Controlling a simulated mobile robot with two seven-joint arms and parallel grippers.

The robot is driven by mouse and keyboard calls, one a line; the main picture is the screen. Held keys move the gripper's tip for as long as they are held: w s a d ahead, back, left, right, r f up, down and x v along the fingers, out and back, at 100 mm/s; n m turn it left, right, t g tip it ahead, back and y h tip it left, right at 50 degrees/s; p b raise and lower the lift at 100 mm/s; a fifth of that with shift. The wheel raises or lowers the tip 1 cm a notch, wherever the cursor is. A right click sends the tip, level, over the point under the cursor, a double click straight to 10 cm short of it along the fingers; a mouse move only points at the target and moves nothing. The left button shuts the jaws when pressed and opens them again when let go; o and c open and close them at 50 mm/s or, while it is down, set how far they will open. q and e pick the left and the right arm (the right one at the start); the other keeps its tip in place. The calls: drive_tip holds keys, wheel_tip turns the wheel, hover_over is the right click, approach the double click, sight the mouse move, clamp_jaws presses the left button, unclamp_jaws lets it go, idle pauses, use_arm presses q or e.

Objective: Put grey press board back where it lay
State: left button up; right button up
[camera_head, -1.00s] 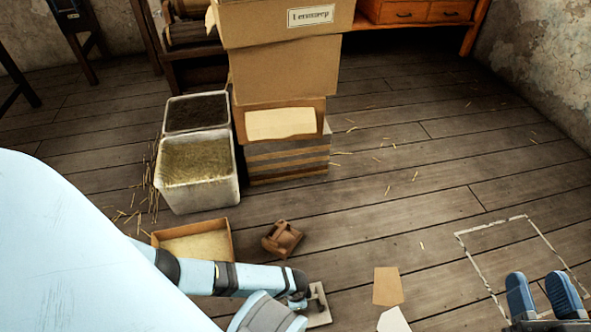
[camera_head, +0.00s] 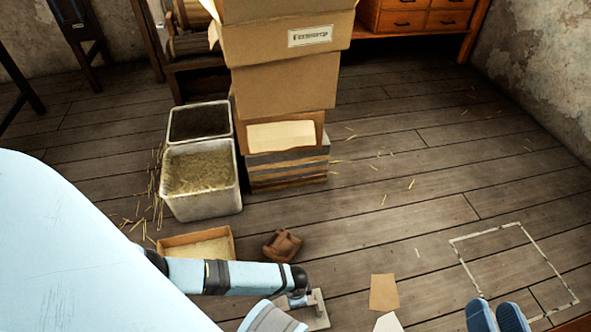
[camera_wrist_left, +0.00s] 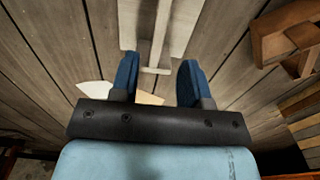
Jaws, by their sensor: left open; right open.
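The grey press board (camera_head: 319,310) lies on the floor at the bottom middle of the head view, partly hidden by my left arm. It also shows in the left wrist view (camera_wrist_left: 186,22), with a handle on it. My left gripper (camera_wrist_left: 158,80) is open, its blue fingers on either side of the handle's near end in that view; I cannot tell whether they touch it. Its fingers are hidden in the head view. My right gripper (camera_head: 497,317) is open and empty at the bottom right. A pale rectangular outline (camera_head: 486,232) marks the floor just beyond it.
A small brown wooden holder (camera_head: 282,245) and a shallow tray (camera_head: 232,245) stand behind my left arm. Pale sheets (camera_head: 384,292) lie right of the board. The floor at right is mostly clear.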

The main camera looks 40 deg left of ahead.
use_arm(q)
wheel_tip(320, 180, up, 3)
drive_tip(key=shift+f+p, duration=0.1)
drive_tip(key=shift+p, duration=0.35)
use_arm(e)
wheel_tip(320, 180, up, 2)
drive_tip(key=shift+r+t, duration=0.1)
drive_tip(key=shift+t, duration=0.2)
